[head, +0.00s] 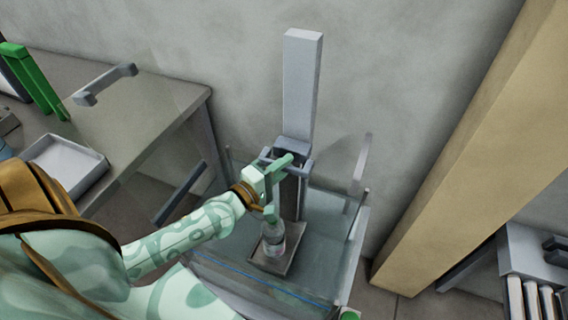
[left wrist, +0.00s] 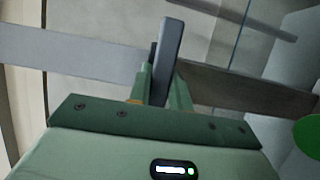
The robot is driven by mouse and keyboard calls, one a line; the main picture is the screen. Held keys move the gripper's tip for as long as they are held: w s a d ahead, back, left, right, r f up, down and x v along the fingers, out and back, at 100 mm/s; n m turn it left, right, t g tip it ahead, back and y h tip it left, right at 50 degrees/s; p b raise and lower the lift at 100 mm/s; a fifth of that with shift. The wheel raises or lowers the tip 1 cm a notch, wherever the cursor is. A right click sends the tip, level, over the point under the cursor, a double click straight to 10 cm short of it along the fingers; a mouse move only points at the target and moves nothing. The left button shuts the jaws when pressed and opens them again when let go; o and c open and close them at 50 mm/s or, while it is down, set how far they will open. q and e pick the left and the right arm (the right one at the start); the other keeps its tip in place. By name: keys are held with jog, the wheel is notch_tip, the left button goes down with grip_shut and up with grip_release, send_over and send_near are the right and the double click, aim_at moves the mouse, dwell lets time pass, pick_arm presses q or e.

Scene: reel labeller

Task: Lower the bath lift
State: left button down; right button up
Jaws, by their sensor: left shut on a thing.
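The bath lift has a tall grey column (head: 302,85) standing against the wall, with a grey handle (head: 307,167) across its front. Below, its flat platform (head: 262,262) is inside a clear-walled bath (head: 325,225). A clear glass vessel (head: 273,240) stands upright on the platform. My left gripper (head: 279,172) is at the handle, in front of the column. In the left wrist view its fingers (left wrist: 163,88) are shut on a grey bar (left wrist: 171,45), which appears to be the handle. My right gripper is not in view.
A grey bench (head: 150,115) at left carries a white tray (head: 66,165), a green stand (head: 35,78) and a grey bracket (head: 105,84). A tan post (head: 465,150) rises to the right of the bath. A rack (head: 530,265) stands at far right.

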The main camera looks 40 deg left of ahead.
pick_arm(q)
jog(key=shift+f, duration=0.9)
jog(key=shift+r, duration=0.1)
jog(key=c, duration=1.3)
grip_release()
jog(key=shift+r, duration=0.1)
jog(key=shift+s, duration=0.1)
jog(key=s+a, duration=0.1)
jog(key=s, duration=0.9)
jog(key=s+a+p, duration=0.1)
jog(key=s, duration=0.5)
jog(key=shift+a, duration=0.3)
